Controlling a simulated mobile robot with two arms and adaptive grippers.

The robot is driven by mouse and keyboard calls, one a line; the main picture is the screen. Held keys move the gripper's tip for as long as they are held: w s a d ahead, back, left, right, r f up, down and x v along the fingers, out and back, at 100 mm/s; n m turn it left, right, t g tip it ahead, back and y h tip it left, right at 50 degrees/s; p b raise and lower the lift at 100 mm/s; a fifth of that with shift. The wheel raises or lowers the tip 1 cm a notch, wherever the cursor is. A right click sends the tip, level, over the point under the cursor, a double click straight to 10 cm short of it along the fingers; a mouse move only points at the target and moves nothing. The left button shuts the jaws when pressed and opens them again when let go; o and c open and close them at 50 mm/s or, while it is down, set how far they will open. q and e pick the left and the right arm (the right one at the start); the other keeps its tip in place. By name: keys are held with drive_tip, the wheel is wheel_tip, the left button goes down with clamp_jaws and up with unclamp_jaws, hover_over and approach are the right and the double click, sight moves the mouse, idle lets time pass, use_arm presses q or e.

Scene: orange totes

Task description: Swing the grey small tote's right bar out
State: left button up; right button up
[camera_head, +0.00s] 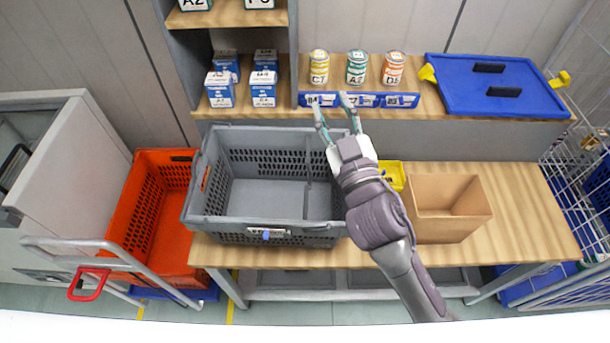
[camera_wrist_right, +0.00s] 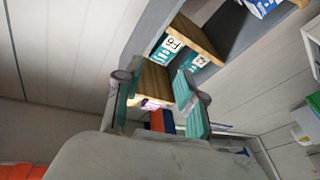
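The grey tote (camera_head: 221,222) stands open and empty on the wooden table, with a small label on its front wall. A thin grey bar (camera_head: 307,178) runs front to back inside the right part of its opening. My right gripper (camera_head: 334,102) is above the tote's back right area, its fingers pointing toward the back shelf. The fingers are apart with nothing between them, and the right wrist view also shows them spread (camera_wrist_right: 158,95). The gripper and forearm hide much of the tote's right wall. My left gripper is not in view.
An orange tote (camera_head: 149,158) stands left of the table. A cardboard box (camera_head: 447,228) and a yellow bin (camera_head: 396,170) stand right of the grey tote. Behind are cans (camera_head: 356,68), blue-white cartons (camera_head: 220,90) and a blue lid (camera_head: 490,84). The table's right end is clear.

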drive_tip(key=s+a+r+n+g+y, duration=0.4)
drive_tip(key=a+n+g+y, duration=0.2)
drive_tip(key=a+n+y, duration=0.3)
drive_tip(key=s+a+r+n+g+y, duration=0.4)
drive_tip(key=a+n+g+y, duration=0.25)
drive_tip(key=a+n, duration=0.3)
drive_tip(key=s+a+f+n+g, duration=0.3)
drive_tip(key=s+n+g, duration=0.1)
drive_tip(key=n+g, duration=0.2)
drive_tip(key=n+h, duration=0.4)
drive_tip(key=h, duration=1.7)
hover_over(306, 203)
drive_tip(key=shift+g, duration=0.35)
wheel_tip(306, 203, down, 23)
drive_tip(key=shift+a+r, duration=0.1)
drive_tip(key=shift+r, duration=0.1)
drive_tip(key=shift+w, duration=0.1)
drive_tip(key=shift+f+b, duration=1.95)
drive_tip(key=shift+f, duration=1.55)
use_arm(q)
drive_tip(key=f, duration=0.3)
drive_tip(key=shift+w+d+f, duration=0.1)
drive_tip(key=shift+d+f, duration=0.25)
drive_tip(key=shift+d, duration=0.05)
